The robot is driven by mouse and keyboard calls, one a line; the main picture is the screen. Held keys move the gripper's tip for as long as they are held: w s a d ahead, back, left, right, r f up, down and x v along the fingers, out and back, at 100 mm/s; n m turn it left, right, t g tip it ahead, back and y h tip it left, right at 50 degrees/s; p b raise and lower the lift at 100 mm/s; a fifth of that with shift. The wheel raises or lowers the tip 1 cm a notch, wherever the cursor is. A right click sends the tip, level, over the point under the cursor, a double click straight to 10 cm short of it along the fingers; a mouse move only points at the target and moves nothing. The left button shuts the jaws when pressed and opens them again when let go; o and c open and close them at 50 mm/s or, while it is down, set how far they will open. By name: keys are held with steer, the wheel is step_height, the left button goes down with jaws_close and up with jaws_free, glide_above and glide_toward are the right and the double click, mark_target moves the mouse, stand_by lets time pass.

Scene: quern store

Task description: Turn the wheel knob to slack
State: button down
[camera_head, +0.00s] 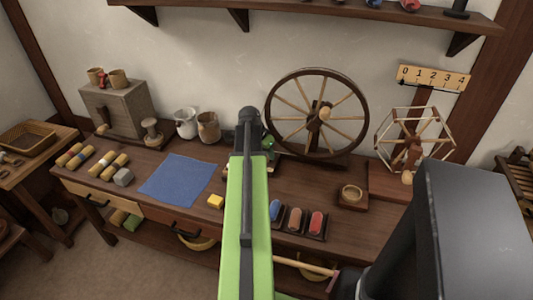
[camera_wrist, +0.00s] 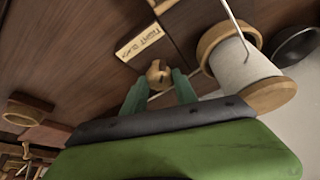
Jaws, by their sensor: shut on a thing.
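The spinning wheel (camera_head: 317,113) stands at the back of the workbench. My gripper (camera_wrist: 159,82) is low at the wheel's left side. In the wrist view, its two green fingers are shut on a small wooden knob (camera_wrist: 157,71), whose rounded end shows between the tips. A pale label plate (camera_wrist: 139,42) with dark lettering lies flat just beyond the knob; I cannot read it surely. In the head view my arm hides the knob, and only a bit of the gripper (camera_head: 267,143) shows. Which way the knob points is unclear.
A bobbin with pale thread (camera_wrist: 241,68) stands close right of my gripper, with a dark bowl-like part (camera_wrist: 297,46) beyond. A blue cloth (camera_head: 178,179), yellow block (camera_head: 215,201) and tray of coloured spools (camera_head: 298,222) lie nearby. A skein winder (camera_head: 412,140) stands right.

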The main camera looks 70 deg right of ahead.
steer(key=n, duration=0.1)
steer(key=n+t, duration=0.1)
steer(key=n, duration=0.1)
steer(key=shift+s+n, duration=0.25)
steer(key=shift+n, duration=0.15)
steer(key=n+t, duration=0.2)
steer(key=n, duration=0.2)
steer(key=shift+n, duration=0.3)
steer(key=n, duration=0.2)
steer(key=n+t+y, duration=0.1)
steer(key=n, duration=0.1)
steer(key=shift+s+d+t, duration=0.1)
steer(key=shift+d+t, duration=0.05)
steer(key=shift+t, duration=0.15)
steer(key=shift+s+n+t+y, duration=0.1)
steer(key=shift+n+t+y, duration=0.35)
steer(key=shift+n, duration=1.45)
steer(key=c, duration=1)
jaws_free()
